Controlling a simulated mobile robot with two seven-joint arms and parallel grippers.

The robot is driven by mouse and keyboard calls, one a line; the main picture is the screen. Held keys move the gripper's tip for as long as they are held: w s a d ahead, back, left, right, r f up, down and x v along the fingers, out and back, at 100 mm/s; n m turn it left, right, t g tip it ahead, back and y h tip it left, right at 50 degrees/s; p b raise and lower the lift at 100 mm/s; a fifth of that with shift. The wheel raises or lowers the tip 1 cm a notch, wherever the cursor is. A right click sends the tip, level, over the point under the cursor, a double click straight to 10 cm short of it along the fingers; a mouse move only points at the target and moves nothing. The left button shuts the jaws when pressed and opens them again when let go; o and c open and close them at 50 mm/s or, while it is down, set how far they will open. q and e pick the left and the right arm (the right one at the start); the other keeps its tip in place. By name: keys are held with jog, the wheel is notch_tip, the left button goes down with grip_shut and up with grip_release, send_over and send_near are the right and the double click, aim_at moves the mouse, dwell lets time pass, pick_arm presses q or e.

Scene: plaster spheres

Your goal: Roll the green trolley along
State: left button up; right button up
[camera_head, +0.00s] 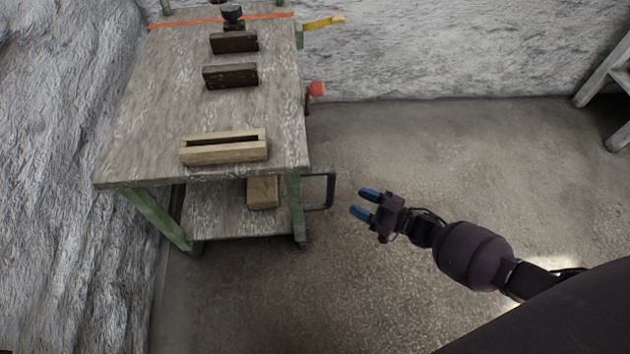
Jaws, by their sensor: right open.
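The green trolley (125,158) stands at the left. It has green legs, a worn grey-wood top and a lower shelf (225,222). A dark bar handle (331,190) sticks out from its right side near the front leg. My right gripper (365,203) has two blue fingertips and is open and empty. It is to the right of the handle, apart from it, with its fingers pointing left toward it. My left gripper is not in view.
On the trolley top are a slotted wooden block (224,150), two dark blocks (230,77) and a small dark object (232,14). Rough pale walls (60,120) stand left and behind. A grey frame (603,72) stands far right. Floor (440,150) is clear between.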

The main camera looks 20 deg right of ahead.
jog(key=b+x, duration=0.1)
jog(key=x, duration=0.9)
jog(key=shift+b, duration=0.4)
jog(key=shift+w+a+r, duration=0.1)
jog(key=shift+w+a, duration=0.15)
jog(key=shift+w, duration=0.1)
grip_shut()
